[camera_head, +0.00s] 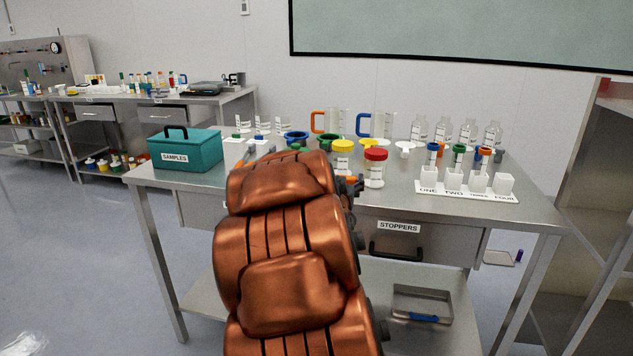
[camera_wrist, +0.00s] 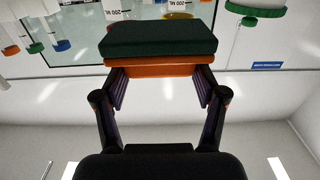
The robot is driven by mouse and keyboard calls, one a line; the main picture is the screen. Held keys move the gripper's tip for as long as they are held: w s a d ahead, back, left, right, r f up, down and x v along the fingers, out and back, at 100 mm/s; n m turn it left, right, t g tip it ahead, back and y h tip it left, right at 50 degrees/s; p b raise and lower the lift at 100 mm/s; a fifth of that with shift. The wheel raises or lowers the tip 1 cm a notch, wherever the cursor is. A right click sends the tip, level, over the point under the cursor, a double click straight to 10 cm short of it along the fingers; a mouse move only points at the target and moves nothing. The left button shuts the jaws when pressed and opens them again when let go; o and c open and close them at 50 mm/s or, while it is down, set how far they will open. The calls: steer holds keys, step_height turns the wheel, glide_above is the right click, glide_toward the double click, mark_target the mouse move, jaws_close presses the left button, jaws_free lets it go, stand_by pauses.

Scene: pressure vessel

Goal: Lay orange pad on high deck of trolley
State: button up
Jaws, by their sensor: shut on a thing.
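In the wrist view my gripper (camera_wrist: 157,82) is shut on a block-shaped pad with an orange layer (camera_wrist: 150,67) and a dark green layer (camera_wrist: 158,38). The pad sits between the two fingertips. In the head view my copper-coloured arm reaches toward the steel bench (camera_head: 400,188), and it hides the gripper and most of the pad. I cannot make out a trolley for certain in either view.
The bench holds a teal SAMPLES box (camera_head: 188,150), a red-lidded jar (camera_head: 375,168), a yellow-lidded jar (camera_head: 341,158), several bottles and a labelled white rack (camera_head: 467,190). A steel shelf unit (camera_head: 590,190) stands at the right. Open floor (camera_head: 70,250) lies at the left.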

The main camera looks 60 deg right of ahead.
steer(key=w+d, duration=0.1)
steer(key=w, duration=0.5)
steer(key=w+d, duration=0.1)
steer(key=w, duration=0.2)
steer(key=shift+w+d+f+p, duration=0.2)
steer(key=shift+d+f+p, duration=0.15)
steer(key=shift+f+p, duration=0.05)
steer(key=shift+w+d+f, duration=0.15)
steer(key=shift+w+d, duration=0.1)
steer(key=shift+w, duration=0.5)
steer(key=shift+f, duration=1.7)
steer(key=shift+f, duration=0.2)
steer(key=o, duration=1.1)
steer(key=shift+o, duration=0.2)
steer(key=shift+r, duration=0.1)
steer(key=shift+s+a+r, duration=0.1)
steer(key=shift+r, duration=0.05)
steer(key=b+v, duration=0.1)
steer(key=v, duration=1.1)
